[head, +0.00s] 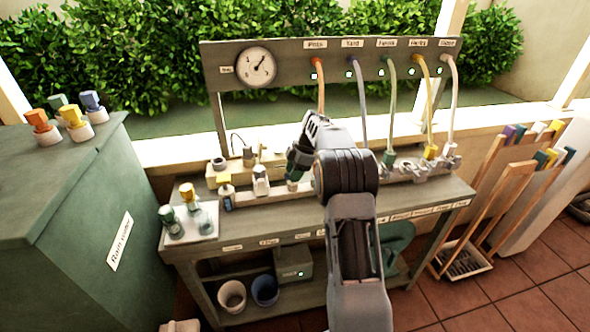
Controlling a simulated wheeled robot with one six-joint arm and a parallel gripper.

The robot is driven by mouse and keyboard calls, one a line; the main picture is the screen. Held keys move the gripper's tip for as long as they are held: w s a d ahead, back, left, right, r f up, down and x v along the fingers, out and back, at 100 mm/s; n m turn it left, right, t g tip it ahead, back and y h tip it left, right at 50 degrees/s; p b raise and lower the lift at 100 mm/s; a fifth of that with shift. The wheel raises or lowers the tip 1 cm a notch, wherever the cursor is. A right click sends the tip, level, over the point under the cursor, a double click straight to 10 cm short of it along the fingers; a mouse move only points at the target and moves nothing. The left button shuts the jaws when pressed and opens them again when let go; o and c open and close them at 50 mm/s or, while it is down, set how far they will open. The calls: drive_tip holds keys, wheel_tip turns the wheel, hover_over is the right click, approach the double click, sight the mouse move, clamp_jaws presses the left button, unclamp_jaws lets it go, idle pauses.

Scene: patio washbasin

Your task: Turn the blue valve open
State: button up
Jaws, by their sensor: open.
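I cannot make out a blue valve for certain. The blue-violet hose (357,88) drops from the back panel, and its lower end is hidden behind my arm. A row of grey fittings (412,170) with green and yellow collars shows to the right of the arm. A blue-topped piece (92,102) stands on the green cabinet at the left. My gripper (296,172) is open over the middle of the bench, left of the hose. It points down, and its fingertips are hard to see. A small pale item with a green top (292,184) is just below it.
A grey bench (270,215) carries small bottles (261,180) and a white tray (190,225) at its left end. The panel (215,75) behind holds a gauge (256,67) and several hoses. The green cabinet (75,170) bounds the left; a wooden rack (500,190) stands right.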

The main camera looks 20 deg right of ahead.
drive_tip(key=p+v, duration=0.2)
drive_tip(key=v, duration=1.1)
drive_tip(key=shift+d+r, duration=0.15)
drive_tip(key=shift+r, duration=0.2)
drive_tip(key=s+a+r+m+t+h+p, duration=0.1)
drive_tip(key=s+a+r+m, duration=0.25)
drive_tip(key=s+a, duration=0.25)
drive_tip(key=s+a+r+m+h+p, duration=0.1)
drive_tip(key=s+a+r+m, duration=0.1)
drive_tip(key=s+a+m, duration=0.35)
drive_tip(key=s+a+f+m+t+h+p, duration=0.1)
drive_tip(key=s+a+f+m, duration=0.2)
drive_tip(key=s, duration=0.5)
drive_tip(key=s+a+f+m+h+p, duration=0.1)
drive_tip(key=s+a+f+m, duration=0.2)
drive_tip(key=s, duration=0.6)
drive_tip(key=shift+s+a+f+m+t, duration=0.25)
drive_tip(key=shift+s+f+m+t, duration=0.05)
drive_tip(key=shift+t, duration=0.1)
